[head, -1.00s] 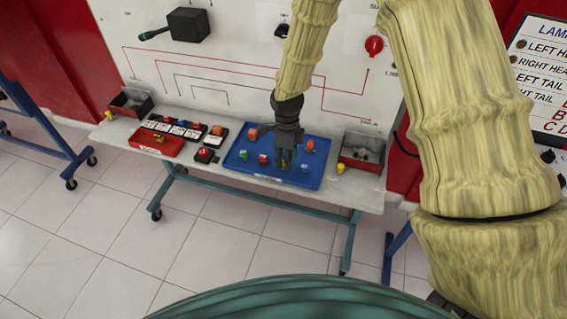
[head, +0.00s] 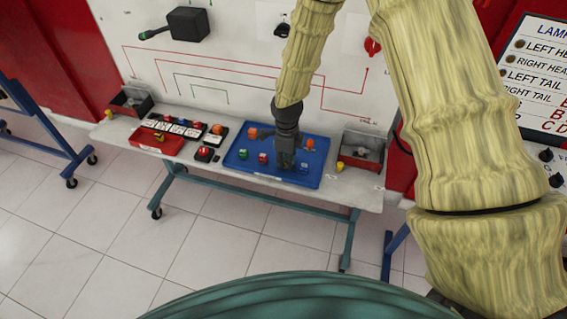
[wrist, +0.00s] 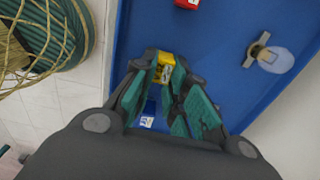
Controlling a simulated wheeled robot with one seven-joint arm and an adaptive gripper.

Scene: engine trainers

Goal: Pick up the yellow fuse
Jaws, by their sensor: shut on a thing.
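The yellow fuse (wrist: 165,66) shows in the wrist view between the fingertips of my gripper (wrist: 163,72). My gripper is shut on it, over the blue tray (wrist: 215,110). I cannot tell whether the fuse still touches the tray floor. In the head view my gripper (head: 284,163) points down over the front part of the blue tray (head: 240,168), and the yellow fuse is hidden there.
A red fuse (head: 263,158), a green fuse (head: 244,154), a blue fuse (head: 304,167) and orange pieces lie in the tray. A bulb (wrist: 275,58) lies right of my gripper.

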